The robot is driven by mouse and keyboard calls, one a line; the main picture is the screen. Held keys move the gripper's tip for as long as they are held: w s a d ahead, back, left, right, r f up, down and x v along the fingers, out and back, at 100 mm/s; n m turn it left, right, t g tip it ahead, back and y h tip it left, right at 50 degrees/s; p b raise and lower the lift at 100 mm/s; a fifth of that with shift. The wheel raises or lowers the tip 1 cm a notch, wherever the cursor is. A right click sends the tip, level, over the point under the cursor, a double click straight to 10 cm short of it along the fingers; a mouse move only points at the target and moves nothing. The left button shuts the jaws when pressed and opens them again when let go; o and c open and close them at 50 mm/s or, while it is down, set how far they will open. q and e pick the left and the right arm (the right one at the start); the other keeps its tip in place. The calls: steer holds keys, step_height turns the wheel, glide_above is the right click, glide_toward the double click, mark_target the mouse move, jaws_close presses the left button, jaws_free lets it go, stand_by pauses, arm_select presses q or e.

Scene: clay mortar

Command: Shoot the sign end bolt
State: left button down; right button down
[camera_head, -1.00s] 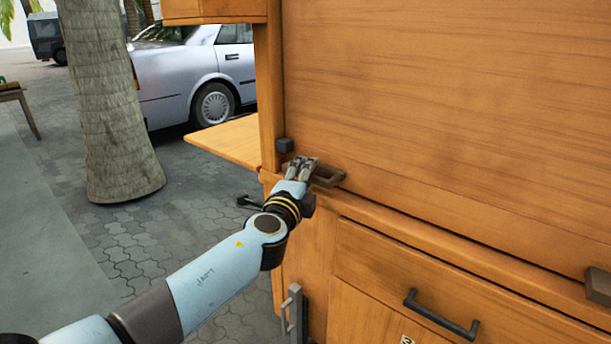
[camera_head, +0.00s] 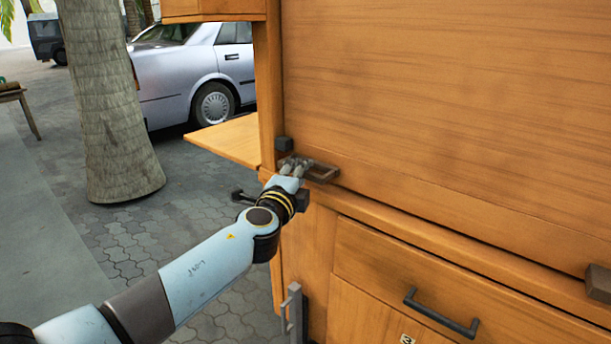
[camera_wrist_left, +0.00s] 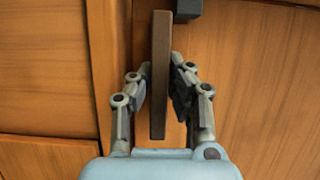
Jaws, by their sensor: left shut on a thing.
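The sign end bolt, a brown bar-like handle (camera_head: 323,173), sits at the lower left corner of the large wooden panel (camera_head: 440,110). My left gripper (camera_head: 294,165) is shut on the bolt near the wooden post. In the left wrist view the brown bar (camera_wrist_left: 160,70) stands upright in the picture between the two fingers (camera_wrist_left: 158,98). A dark block (camera_head: 284,145) is fixed on the post just beyond the gripper; it also shows at the top of the wrist view (camera_wrist_left: 187,9). The fingers partly hide the bolt's left end. My right gripper is not in view.
Below the panel is a drawer with a dark handle (camera_head: 440,314). A grey bracket (camera_head: 295,313) is low on the cabinet's left side. A second block (camera_head: 598,284) is at the panel's right. A wooden shelf (camera_head: 228,140) juts left; a tree trunk (camera_head: 108,110) stands beyond.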

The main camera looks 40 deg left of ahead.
arm_select(q)
steer(key=a, duration=0.2)
steer(key=a+b, duration=0.1)
steer(key=shift+w+a+f, duration=0.1)
steer(key=shift+a+f, duration=0.1)
steer(key=shift+a, duration=0.2)
steer(key=shift+r, duration=0.1)
steer(key=c, duration=1.2)
jaws_free()
steer(key=shift+a, duration=0.15)
steer(key=shift+c, duration=0.2)
steer(key=v, duration=1.2)
